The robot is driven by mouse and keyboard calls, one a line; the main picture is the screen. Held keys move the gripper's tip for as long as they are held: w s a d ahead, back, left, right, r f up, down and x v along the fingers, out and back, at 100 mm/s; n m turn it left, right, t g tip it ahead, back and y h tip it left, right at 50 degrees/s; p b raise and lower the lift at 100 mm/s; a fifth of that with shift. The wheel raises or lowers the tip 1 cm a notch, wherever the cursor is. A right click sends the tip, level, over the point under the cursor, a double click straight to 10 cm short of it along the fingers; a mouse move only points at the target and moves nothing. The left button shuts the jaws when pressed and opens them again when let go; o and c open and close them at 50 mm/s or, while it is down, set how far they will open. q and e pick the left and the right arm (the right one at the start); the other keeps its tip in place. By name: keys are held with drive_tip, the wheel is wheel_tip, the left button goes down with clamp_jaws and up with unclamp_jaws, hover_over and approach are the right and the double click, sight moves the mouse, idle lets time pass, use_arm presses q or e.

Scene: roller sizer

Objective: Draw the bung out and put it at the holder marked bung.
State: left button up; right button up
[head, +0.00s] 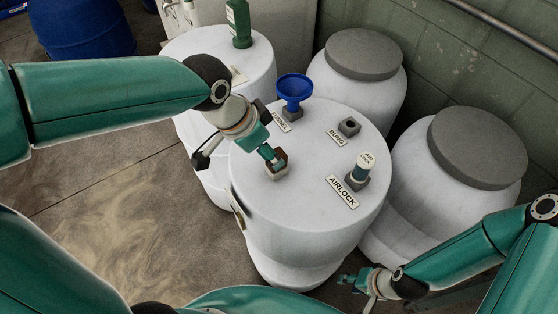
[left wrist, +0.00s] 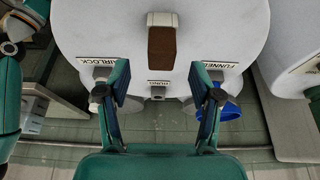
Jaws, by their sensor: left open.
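The brown, block-shaped bung (head: 280,168) stands upright in the lid of the middle white drum (head: 305,215). It also shows at the top of the left wrist view (left wrist: 166,46). My left gripper (head: 270,155) is close over it in the head view and partly hides it. In the left wrist view its two fingers (left wrist: 160,88) are spread, and the bung appears beyond them, untouched as far as I can see. The holder marked bung (head: 349,127) is a small grey block, empty, on the same lid. My right gripper (head: 357,288) hangs low beside the drum, fingers apart and empty.
A blue funnel (head: 294,88) stands in its marked holder at the lid's back left. Grey-lidded drums (head: 475,150) crowd the right side, and a green bottle (head: 239,25) stands on the drum behind.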

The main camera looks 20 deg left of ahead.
use_arm(q)
drive_tip(key=shift+w+x, duration=0.1)
drive_tip(key=shift+x, duration=1.3)
drive_tip(key=shift+w+x, duration=0.15)
drive_tip(key=shift+x, duration=1.3)
drive_tip(key=shift+r, duration=0.15)
clamp_jaws()
drive_tip(key=shift+r, duration=0.1)
wheel_tip(320, 180, up, 20)
drive_tip(key=p, duration=0.2)
